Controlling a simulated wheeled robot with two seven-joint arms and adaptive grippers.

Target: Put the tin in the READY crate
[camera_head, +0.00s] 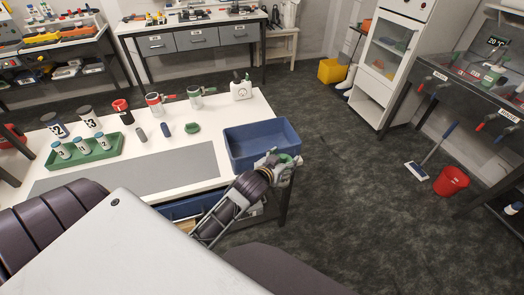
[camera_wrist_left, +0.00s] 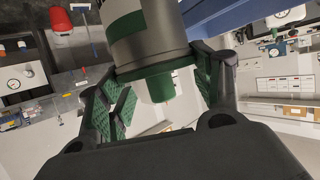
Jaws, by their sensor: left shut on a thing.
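My left gripper (camera_head: 287,165) is beyond the near right corner of the blue crate (camera_head: 235,165), apart from the table top. In the left wrist view my left gripper (camera_wrist_left: 163,95) is shut on a grey cylinder with green parts, which I take for the tin (camera_wrist_left: 150,45). Its green narrow end sits between the fingers, and its far end is cut off by the frame. The open blue crate looks empty and stands on the table's right end; no READY label is readable. Its blue wall also shows in the left wrist view (camera_wrist_left: 225,16). My right gripper is not seen.
On the white table (camera_head: 222,106) stand a green tray (camera_head: 108,155) with small jars, several grey canisters, a red-handled cup (camera_head: 155,104) and a white device (camera_head: 241,90). A grey mat (camera_head: 140,172) lies in front. A red bucket (camera_head: 451,181) stands on the floor at right.

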